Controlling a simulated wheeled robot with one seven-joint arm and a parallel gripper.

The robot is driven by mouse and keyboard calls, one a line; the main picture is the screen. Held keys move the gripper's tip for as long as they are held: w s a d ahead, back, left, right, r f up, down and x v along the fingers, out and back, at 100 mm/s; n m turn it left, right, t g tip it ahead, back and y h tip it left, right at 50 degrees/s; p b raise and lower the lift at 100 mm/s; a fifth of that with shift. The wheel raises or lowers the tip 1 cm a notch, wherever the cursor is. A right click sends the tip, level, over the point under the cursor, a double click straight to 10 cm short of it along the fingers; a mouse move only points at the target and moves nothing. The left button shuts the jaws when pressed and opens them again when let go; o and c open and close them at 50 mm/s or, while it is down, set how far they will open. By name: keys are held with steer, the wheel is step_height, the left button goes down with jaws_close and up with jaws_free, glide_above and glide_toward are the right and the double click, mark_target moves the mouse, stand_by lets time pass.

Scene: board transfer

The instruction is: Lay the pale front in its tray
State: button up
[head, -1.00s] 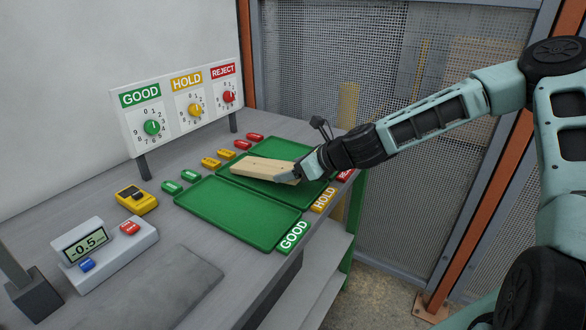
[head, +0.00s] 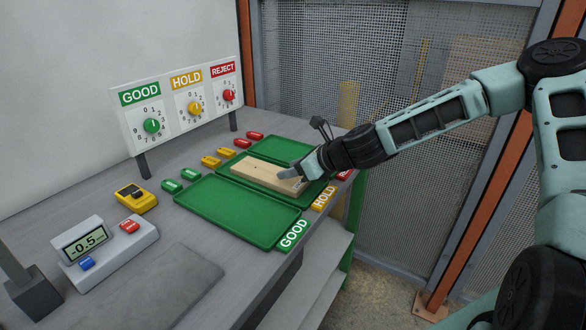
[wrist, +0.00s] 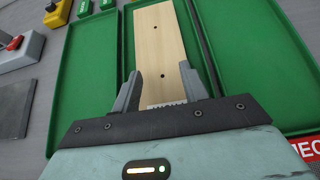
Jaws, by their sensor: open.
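The pale front (head: 262,174), a light wooden board with small dark holes, lies in the green HOLD tray (head: 232,180), the middle of three trays. It also shows in the wrist view (wrist: 160,50), long side pointing away from my gripper. My gripper (head: 292,176) is at the board's near right end. In the wrist view my gripper (wrist: 159,88) is open, with one finger on each side of the board's end. Whether the fingers touch the board's edges I cannot tell.
The empty GOOD tray (head: 238,212) is nearer, and the REJECT tray (head: 280,149) lies beyond. Several coloured tags (head: 190,175) line the trays' left side. A gauge readout (head: 88,243) shows -0.5. A panel with three dials (head: 190,100) stands at the back.

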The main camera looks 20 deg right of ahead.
stand_by(0.4)
steer(key=shift+s+d+p, duration=0.25)
steer(key=shift+s+d, duration=0.2)
steer(key=shift+s, duration=0.15)
steer(key=shift+s+d+p, duration=0.2)
steer(key=shift+s+d, duration=0.2)
steer(key=shift+s, duration=0.2)
steer(key=shift+s+d+p, duration=0.3)
steer(key=shift+s+d, duration=0.15)
steer(key=shift+s, duration=0.2)
steer(key=shift+s+d+p, duration=0.25)
steer(key=shift+s+d, duration=0.2)
steer(key=shift+s, duration=0.15)
steer(key=o, duration=0.6)
steer(key=shift+c, duration=0.2)
steer(key=shift+r, duration=0.1)
step_height(320, 180, up, 6)
steer(key=s+d+p, duration=0.1)
steer(key=s+p, duration=0.1)
steer(key=p, duration=0.5)
steer(key=shift+d+r, duration=0.25)
